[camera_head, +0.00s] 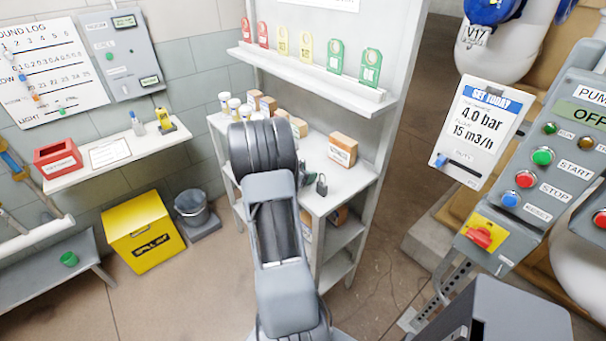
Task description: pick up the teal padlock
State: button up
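A small dark padlock (321,187) stands on the white shelf top (345,182), just right of my arm and in front of a cardboard box. It is too small and dark for me to tell whether it is teal. My arm rises through the middle of the picture and covers part of the shelf top, so other things there may be hidden. My gripper does not show; it is hidden behind or beyond my arm's links.
A cardboard box (343,149) stands right of my arm; white-lidded jars (234,105) and more boxes stand behind it. An upper ledge (310,74) with red, yellow and green tags overhangs the shelf. A control panel (545,165) stands at right. Floor between is clear.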

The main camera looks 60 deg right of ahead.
jog(key=c, duration=0.6)
jog(key=shift+c, duration=0.3)
jog(key=shift+r, duration=0.1)
